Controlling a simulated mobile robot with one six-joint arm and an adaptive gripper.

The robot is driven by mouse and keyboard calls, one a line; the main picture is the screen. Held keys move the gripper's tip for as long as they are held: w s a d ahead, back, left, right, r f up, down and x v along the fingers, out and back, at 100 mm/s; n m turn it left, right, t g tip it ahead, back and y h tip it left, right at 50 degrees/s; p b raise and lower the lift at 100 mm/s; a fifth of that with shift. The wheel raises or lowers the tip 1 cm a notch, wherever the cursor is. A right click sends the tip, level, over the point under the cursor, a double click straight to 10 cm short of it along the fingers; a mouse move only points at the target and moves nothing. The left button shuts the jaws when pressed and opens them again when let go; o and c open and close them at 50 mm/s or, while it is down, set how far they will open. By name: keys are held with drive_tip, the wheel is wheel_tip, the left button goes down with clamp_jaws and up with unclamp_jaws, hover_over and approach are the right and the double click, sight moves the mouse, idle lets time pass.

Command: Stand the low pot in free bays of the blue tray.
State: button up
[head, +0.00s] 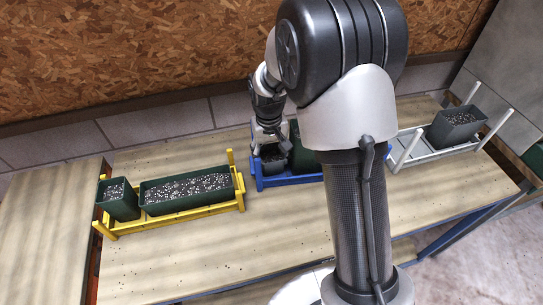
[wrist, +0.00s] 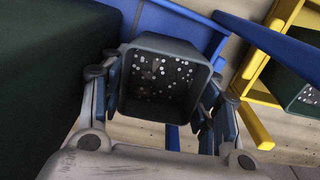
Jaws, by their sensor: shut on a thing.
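A dark grey low pot (head: 273,161) with speckled soil is between the fingers of my gripper (head: 267,143), at the left end of the blue tray (head: 290,181). In the wrist view, the fingers of my gripper (wrist: 160,95) are shut on opposite sides of the low pot (wrist: 160,43), which looks roughly upright. Blue rails of the tray (wrist: 183,28) show behind and below it. I cannot tell whether its base touches the tray. A green pot (head: 302,156) stands just right of it in the tray, partly hidden by my arm.
A yellow tray (head: 170,223) at the left holds a small green pot (head: 118,203) and a long green pot (head: 188,190). A white tray (head: 430,154) at the right holds a dark grey pot (head: 457,128). The bench front (head: 200,265) is clear except for soil crumbs.

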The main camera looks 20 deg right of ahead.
sight(271, 156)
drive_tip(key=o, duration=1.3)
drive_tip(key=shift+s+f, duration=0.4)
drive_tip(key=shift+f, duration=0.3)
drive_tip(key=shift+o, duration=0.4)
drive_tip(key=shift+w+f, duration=0.15)
drive_tip(key=shift+w, duration=0.1)
drive_tip(key=shift+d, duration=0.1)
drive_tip(key=shift+w+r, duration=0.15)
drive_tip(key=shift+r, duration=0.15)
drive_tip(key=shift+r, duration=0.15)
drive_tip(key=shift+r+p, duration=1.9)
drive_tip(key=shift+r, duration=0.25)
